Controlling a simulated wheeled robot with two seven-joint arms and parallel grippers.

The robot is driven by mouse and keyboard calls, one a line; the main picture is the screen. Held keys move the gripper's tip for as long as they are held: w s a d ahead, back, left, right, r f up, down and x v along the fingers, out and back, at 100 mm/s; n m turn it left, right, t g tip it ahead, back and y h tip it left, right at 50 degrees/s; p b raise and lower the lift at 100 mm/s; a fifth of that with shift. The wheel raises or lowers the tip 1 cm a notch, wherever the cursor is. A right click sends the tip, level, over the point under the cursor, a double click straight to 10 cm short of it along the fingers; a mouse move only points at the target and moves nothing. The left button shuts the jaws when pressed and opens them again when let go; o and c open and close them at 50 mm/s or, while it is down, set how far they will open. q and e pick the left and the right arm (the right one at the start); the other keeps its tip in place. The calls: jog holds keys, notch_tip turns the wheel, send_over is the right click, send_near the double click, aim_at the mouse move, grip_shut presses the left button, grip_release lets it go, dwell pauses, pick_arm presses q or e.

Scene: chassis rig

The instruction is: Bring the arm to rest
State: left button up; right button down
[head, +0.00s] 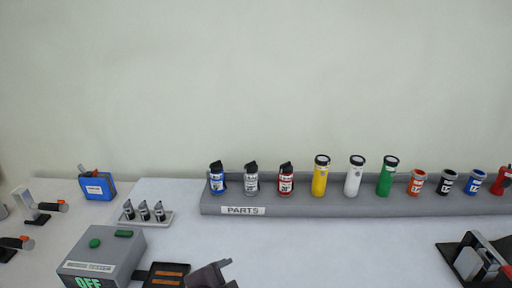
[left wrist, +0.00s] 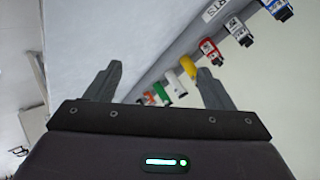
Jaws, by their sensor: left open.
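My left gripper (head: 212,274) shows as a dark shape at the bottom edge of the head view, right of the mode tester; most of it is cut off. In the left wrist view its two fingers (left wrist: 158,88) stand wide apart with nothing between them. Parts on the rack lie beyond the fingers in that view. My right gripper is not in view.
A grey PARTS rack (head: 300,207) holds a row of coloured cylinders along the back. The mode tester (head: 100,257) stands front left, near a small tray (head: 146,218) of three parts and a blue box (head: 97,186). A black fixture (head: 478,262) stands front right. The middle is clear.

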pick_arm(q)
jog(key=s+a+f+n+g+y, duration=0.4)
jog(key=s+a+f+n+g, duration=0.2)
jog(key=s+a+f+n, duration=0.65)
notch_tip(320, 180, down, 31)
jog(key=a+g, duration=0.1)
jog(key=a, duration=0.2)
jog(key=s+a+f+g, duration=0.1)
jog(key=s+a+f, duration=0.2)
jog(key=s+f, duration=1.4)
jog(key=s, duration=0.2)
jog(key=shift+s+m+y, duration=0.3)
jog(key=shift+m, duration=0.05)
jog(key=shift+f, duration=0.1)
